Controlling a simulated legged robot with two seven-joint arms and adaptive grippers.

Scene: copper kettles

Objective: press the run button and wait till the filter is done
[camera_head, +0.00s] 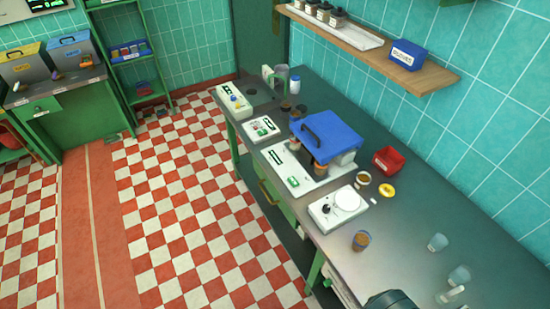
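A machine with a white base (318,182) and a blue hinged-looking cover (330,135) stands on the long grey bench. It looks like the filter unit, though I see no readable name. A small green patch (293,182) on the front of its white base may be the run button or a display; it is too small to tell. A dark amber container (320,168) sits under the cover's front edge. Whether the machine is running does not show.
A shelf (430,78) hangs above. The checkered floor (190,220) is clear.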

